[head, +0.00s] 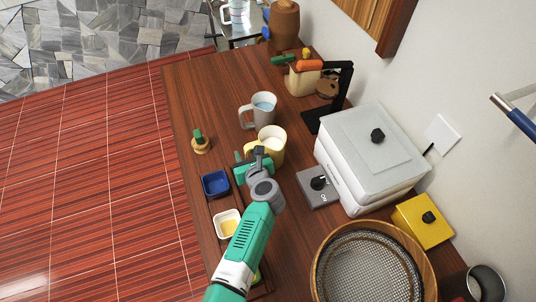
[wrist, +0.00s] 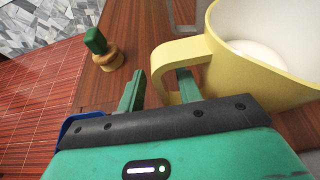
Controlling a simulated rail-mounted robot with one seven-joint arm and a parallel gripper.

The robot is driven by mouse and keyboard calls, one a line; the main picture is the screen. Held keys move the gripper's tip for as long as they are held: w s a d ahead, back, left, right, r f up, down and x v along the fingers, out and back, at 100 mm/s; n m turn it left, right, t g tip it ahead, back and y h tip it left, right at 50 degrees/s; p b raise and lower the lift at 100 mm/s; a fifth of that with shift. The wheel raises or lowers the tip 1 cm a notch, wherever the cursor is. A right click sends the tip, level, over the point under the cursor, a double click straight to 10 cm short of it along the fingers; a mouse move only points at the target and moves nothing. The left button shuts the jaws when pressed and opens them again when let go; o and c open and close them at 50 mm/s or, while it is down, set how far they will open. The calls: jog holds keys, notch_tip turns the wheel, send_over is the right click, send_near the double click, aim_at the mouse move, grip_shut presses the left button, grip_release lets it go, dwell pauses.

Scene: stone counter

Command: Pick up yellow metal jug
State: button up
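The yellow jug (head: 275,143) stands upright on the wooden counter, with my gripper (head: 244,156) at its handle side. In the wrist view the jug (wrist: 268,75) fills the right side, with something white inside it. Its handle (wrist: 178,50) reaches left toward my fingers. My gripper (wrist: 161,78) is open, with two green fingers apart. The handle's outer part shows between them, and the right finger appears to be inside the handle loop. I cannot tell whether either finger touches it. My arm hides part of the jug's near side in the head view.
A grey mug (head: 258,112) stands just behind the jug. A green-topped wooden stopper (head: 200,142), blue bowl (head: 215,184) and white bowl (head: 228,224) are left of my arm. A grey switch box (head: 318,186) and white appliance (head: 368,155) stand right. A round sieve (head: 428,262) is nearer.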

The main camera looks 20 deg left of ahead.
grip_shut()
jog(key=shift+r, duration=0.1)
dwell(1.3)
